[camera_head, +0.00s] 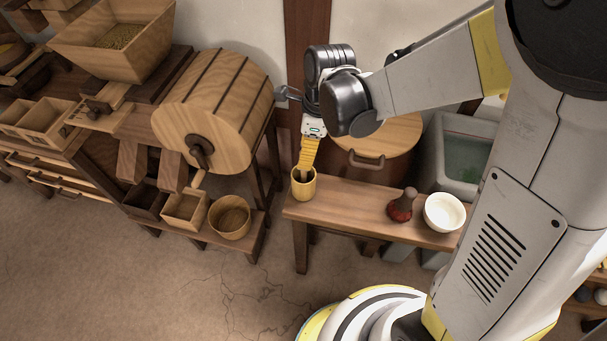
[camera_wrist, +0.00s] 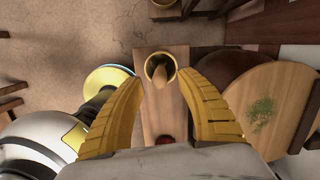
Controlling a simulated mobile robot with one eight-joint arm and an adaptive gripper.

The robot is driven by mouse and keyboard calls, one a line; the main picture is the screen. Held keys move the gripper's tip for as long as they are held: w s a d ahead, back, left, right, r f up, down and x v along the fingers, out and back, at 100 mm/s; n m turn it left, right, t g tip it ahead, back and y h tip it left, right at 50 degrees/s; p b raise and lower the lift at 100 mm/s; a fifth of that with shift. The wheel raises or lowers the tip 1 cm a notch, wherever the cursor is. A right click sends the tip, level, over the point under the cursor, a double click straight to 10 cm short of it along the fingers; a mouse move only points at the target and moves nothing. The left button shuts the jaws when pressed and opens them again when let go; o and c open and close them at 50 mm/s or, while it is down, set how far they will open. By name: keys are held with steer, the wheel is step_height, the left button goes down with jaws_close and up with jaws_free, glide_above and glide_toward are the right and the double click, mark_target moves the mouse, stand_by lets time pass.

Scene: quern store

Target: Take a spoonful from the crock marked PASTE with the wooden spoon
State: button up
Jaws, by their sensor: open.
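A yellow cup (camera_head: 303,188) stands at the left end of the wooden bench. I can read no PASTE marking on any vessel.
The bench (camera_head: 345,200) also bears a dark red object with a brown knob (camera_head: 400,207) and a white bowl (camera_head: 444,213). Left of it are a wooden drum (camera_head: 215,110) and a round wooden tub (camera_head: 230,218). A lidded barrel (camera_head: 372,150) and a grey basin (camera_head: 462,150) stand behind.

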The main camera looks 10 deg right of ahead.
mark_target(304, 173)
steer(key=f, duration=0.1)
steer(key=f+b, duration=0.1)
steer(key=f, duration=0.1)
steer(key=f+b, duration=0.1)
steer(key=shift+w+a+f, duration=0.1)
steer(key=shift+a+f, duration=0.15)
steer(key=shift+a, duration=0.05)
steer(key=shift+r, duration=0.1)
steer(key=shift+c, duration=0.6)
jaws_close()
